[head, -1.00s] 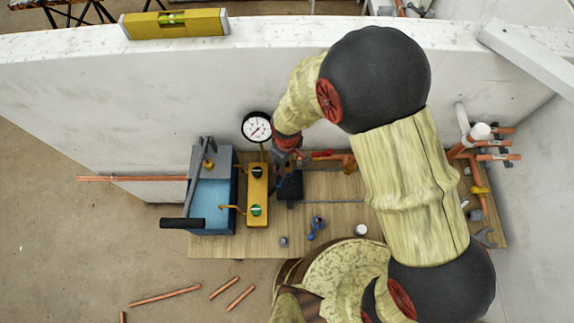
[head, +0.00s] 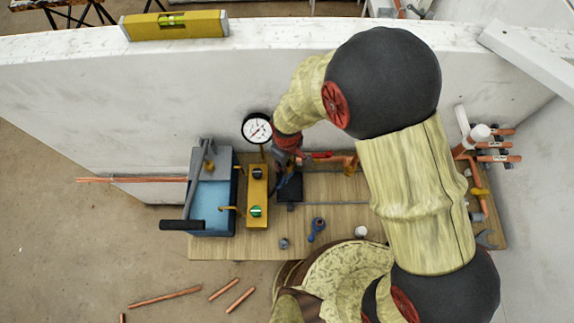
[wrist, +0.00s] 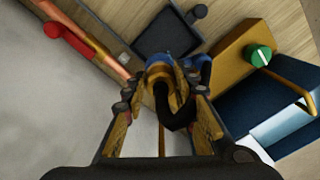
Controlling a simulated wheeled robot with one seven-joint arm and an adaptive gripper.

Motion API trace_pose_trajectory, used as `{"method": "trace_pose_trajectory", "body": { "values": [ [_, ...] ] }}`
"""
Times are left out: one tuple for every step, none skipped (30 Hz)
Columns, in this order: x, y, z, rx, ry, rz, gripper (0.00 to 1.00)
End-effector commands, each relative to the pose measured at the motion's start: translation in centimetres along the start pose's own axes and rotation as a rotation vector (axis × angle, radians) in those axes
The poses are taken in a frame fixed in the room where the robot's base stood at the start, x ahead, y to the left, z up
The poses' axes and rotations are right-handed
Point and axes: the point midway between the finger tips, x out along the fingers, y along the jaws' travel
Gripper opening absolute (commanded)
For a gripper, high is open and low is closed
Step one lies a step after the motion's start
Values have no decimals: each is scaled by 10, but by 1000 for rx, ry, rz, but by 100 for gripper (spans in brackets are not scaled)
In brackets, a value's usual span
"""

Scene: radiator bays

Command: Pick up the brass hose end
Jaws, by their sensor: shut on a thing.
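The brass hose end (wrist: 160,82) is between the two fingers of my gripper (wrist: 165,90) in the wrist view, with a black hose (wrist: 178,112) curving from it towards the camera. The fingers are shut on it. In the head view my gripper (head: 285,163) is just right of the yellow pump block (head: 257,205), over the far end of a small dark square tray (head: 291,190). The hose end itself is too small and covered to make out in the head view.
A pressure gauge (head: 257,129) stands behind the pump block, and a blue water tank (head: 211,207) with a lever is left of it. A red-handled valve (head: 320,155) and copper pipe lie to the right, near the wall. A blue fitting (head: 317,226) lies on the board.

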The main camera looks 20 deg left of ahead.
Motion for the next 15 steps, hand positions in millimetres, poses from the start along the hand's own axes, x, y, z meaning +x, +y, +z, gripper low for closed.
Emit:
{"method": "trace_pose_trajectory", "body": {
  "values": [
    [-7,1,-2,0,5,2,12],
    [-11,1,-2,0,5,2,12],
    [-17,1,-2,0,5,2,12],
    [-22,0,0,0,4,2,12],
    [-25,-3,3,-1,3,1,12],
    [-30,-6,5,-1,4,2,12],
    [-34,-9,8,-2,4,2,12],
    [-38,-11,10,-2,4,1,12],
    [-44,-15,14,-2,4,2,12],
    [-48,-18,16,-2,4,2,12],
    [-53,-20,19,-2,4,2,12],
    [-60,-24,23,-2,5,2,12],
    [-66,-28,26,-2,5,2,12],
    [-71,-31,30,-2,5,2,12],
    [-79,-35,34,-2,5,2,12]
  ]
}}
